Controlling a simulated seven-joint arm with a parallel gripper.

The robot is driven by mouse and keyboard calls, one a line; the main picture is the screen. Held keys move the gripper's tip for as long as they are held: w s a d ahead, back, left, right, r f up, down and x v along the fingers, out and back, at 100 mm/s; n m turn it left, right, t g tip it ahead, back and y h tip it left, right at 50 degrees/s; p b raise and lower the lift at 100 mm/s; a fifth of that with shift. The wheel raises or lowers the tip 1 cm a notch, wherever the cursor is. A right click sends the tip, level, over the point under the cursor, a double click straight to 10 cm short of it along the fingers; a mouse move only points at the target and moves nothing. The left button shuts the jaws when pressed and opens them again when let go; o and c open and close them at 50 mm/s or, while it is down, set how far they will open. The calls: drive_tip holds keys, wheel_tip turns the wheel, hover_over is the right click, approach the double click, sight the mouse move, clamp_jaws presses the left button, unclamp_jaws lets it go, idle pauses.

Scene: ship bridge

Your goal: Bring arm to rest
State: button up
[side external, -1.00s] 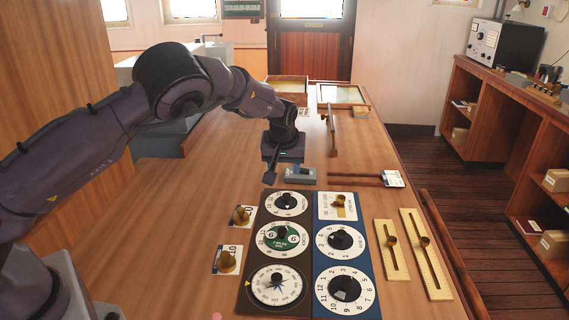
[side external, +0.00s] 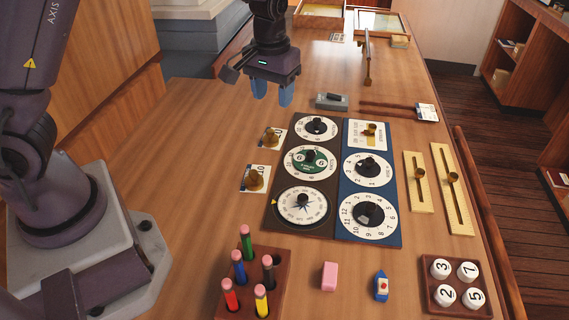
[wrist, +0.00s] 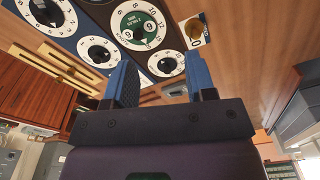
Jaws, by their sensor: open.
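My gripper (side external: 272,92) hangs with blue fingers pointing down over the back left of the wooden table (side external: 190,150), left of the grey switch box. The fingers are apart with nothing between them. In the wrist view my gripper (wrist: 160,82) also shows both blue fingers apart and empty, with the dial panels beyond them. My arm is bent, its base at the lower left of the side view.
Dial panels (side external: 270,222) lie mid-table, with the switch box (side external: 331,102) behind. Brass knobs (side external: 255,180) on cards stand left of them, slider boards (side external: 420,185) right. A pencil block (side external: 278,275), pink eraser (side external: 329,276) and numbered-knob tray (side external: 430,292) sit in front. Table left of the cards is clear.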

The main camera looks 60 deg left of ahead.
drive_tip(key=s+d+r+m+t, duration=0.2)
drive_tip(key=s+r, duration=0.5)
drive_tip(key=s, duration=0.3)
drive_tip(key=s+d+r+m+t, duration=0.2)
drive_tip(key=s+r+m+t, duration=0.1)
drive_tip(key=s+r, duration=0.5)
drive_tip(key=s, duration=0.2)
drive_tip(key=shift+s, duration=0.4)
drive_tip(key=shift+d+r, duration=0.1)
